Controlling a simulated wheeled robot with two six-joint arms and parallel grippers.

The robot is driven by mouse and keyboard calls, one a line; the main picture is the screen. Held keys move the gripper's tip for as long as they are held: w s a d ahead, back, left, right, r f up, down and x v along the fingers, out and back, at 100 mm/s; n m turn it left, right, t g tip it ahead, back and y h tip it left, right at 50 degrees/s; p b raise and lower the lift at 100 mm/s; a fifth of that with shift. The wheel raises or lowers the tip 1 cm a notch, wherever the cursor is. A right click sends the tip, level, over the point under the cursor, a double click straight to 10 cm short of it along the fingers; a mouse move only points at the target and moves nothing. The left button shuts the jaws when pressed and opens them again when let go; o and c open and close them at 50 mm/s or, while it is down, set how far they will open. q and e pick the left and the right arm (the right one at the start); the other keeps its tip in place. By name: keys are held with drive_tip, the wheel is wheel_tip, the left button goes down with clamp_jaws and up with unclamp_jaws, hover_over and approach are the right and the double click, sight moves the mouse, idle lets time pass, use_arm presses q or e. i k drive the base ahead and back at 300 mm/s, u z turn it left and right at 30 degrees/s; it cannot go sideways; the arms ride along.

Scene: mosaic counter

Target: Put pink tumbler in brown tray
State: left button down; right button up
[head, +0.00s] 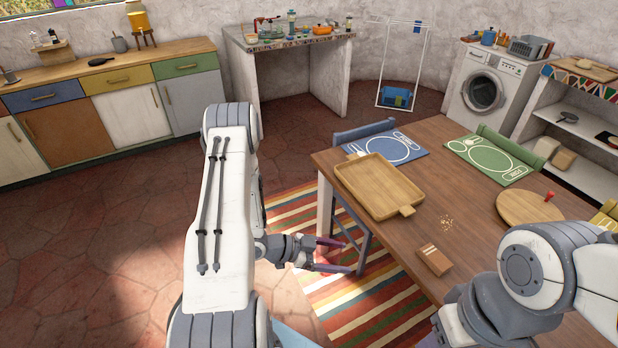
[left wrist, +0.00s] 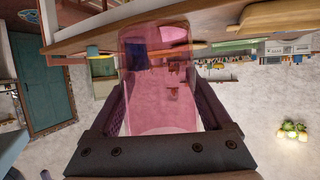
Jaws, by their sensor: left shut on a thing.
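The pink tumbler (left wrist: 158,88) is see-through and fills the space between the fingers of my left gripper in the left wrist view. My left gripper (head: 340,256) is shut on it, off the table's left edge in the head view. The tumbler is hard to make out there. The brown tray (head: 380,187) is a flat wooden tray with a rim and a handle, empty, on the table's near left part, up and right of my left gripper. My right arm shows at the lower right, but its gripper cannot be made out.
The wooden table (head: 440,215) also holds a blue placemat (head: 388,150), a green placemat (head: 490,160), a round board (head: 528,207) and a small brown box (head: 434,260). Crumbs lie right of the tray. A blue chair (head: 364,131) stands at the table's far left side.

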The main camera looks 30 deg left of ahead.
sight(362, 171)
drive_tip(key=u, duration=1.6)
drive_tip(key=i, duration=2.25)
drive_tip(key=z, duration=2.6)
